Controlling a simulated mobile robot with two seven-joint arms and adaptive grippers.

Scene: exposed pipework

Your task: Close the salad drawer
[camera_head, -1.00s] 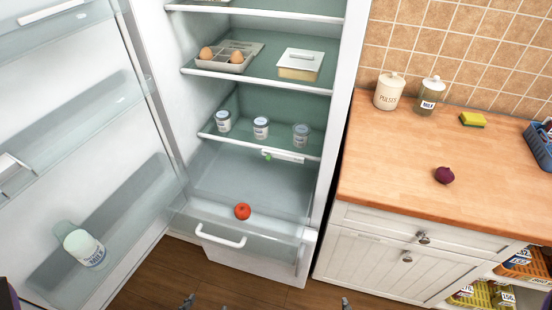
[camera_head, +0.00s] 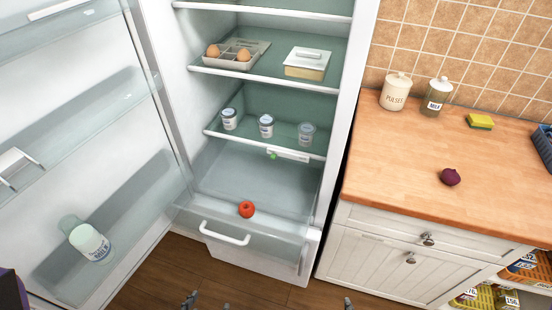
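The salad drawer (camera_head: 258,246) at the bottom of the open fridge is pulled out, with its white handle (camera_head: 225,234) facing me. A red tomato (camera_head: 246,209) lies inside it. My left gripper (camera_head: 207,303) shows only as two fingertips at the bottom edge, apart with nothing visible between them, below the drawer front in the picture. Of my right gripper (camera_head: 348,303) only a small tip shows at the bottom edge, right of the drawer. Neither gripper appears to touch the drawer or its handle. The rest of both grippers is out of frame.
The fridge door (camera_head: 100,140) stands open on the left, holding a milk bottle (camera_head: 87,238). Shelves above the drawer hold several jars, an egg tray (camera_head: 230,53) and a butter dish (camera_head: 307,62). The counter (camera_head: 400,160) and white cabinet (camera_head: 380,260) stand close on the right.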

